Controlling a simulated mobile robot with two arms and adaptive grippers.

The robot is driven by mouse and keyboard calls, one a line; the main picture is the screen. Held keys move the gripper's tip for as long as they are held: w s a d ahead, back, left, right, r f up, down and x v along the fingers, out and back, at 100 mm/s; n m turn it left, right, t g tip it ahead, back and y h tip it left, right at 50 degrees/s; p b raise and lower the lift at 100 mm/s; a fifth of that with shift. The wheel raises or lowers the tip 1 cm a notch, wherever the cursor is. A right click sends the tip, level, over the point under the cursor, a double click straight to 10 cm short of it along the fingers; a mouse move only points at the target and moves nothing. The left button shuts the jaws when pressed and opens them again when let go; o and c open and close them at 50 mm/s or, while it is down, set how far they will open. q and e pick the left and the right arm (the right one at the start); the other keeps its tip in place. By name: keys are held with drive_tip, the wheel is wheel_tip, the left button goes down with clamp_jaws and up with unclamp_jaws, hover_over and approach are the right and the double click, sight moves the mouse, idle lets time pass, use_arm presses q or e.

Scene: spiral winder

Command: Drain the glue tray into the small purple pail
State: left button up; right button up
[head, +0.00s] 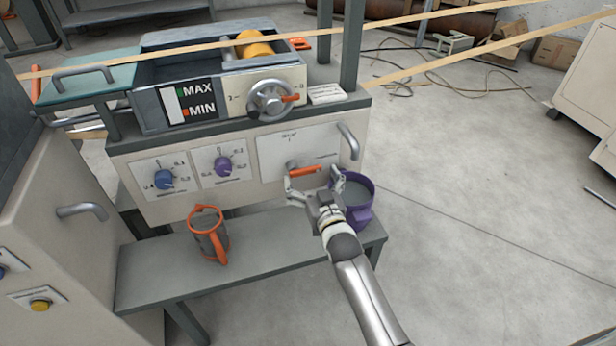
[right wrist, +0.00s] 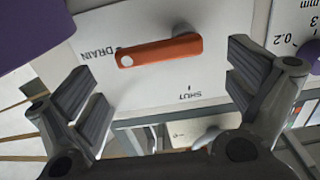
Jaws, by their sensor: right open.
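The glue tray (head: 148,112), a grey trough with a MAX/MIN gauge, sits on top of the machine. An orange drain lever (head: 306,171) is on the front panel; in the right wrist view the lever (right wrist: 160,49) points at the DRAIN mark, with SHUT off to its side. The purple pail (head: 362,217) stands upright on the low bench below and right of the lever; its inside looks grey. My right gripper (head: 312,187) is open and empty just in front of the lever, partly covering the pail. The wrist view shows the fingers (right wrist: 160,95) spread apart. My left gripper is out of view.
A grey jug with orange trim (head: 208,238) stands on the bench (head: 160,270) left of the pail. A blue knob (head: 164,179), a purple knob (head: 223,166) and a handwheel (head: 270,100) are on the machine front.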

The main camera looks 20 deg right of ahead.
drive_tip(key=shift+w, duration=1.05)
drive_tip(key=c, duration=1.4)
drive_tip(key=shift+a+r+n+p, duration=0.1)
drive_tip(key=shift+r+n+p, duration=0.3)
drive_tip(key=shift+n+p, duration=0.25)
drive_tip(key=shift+c, duration=0.2)
drive_tip(key=shift+a+n+p, duration=0.1)
drive_tip(key=shift+n+p, duration=0.2)
drive_tip(key=shift+n, duration=0.35)
drive_tip(key=o, duration=1.4)
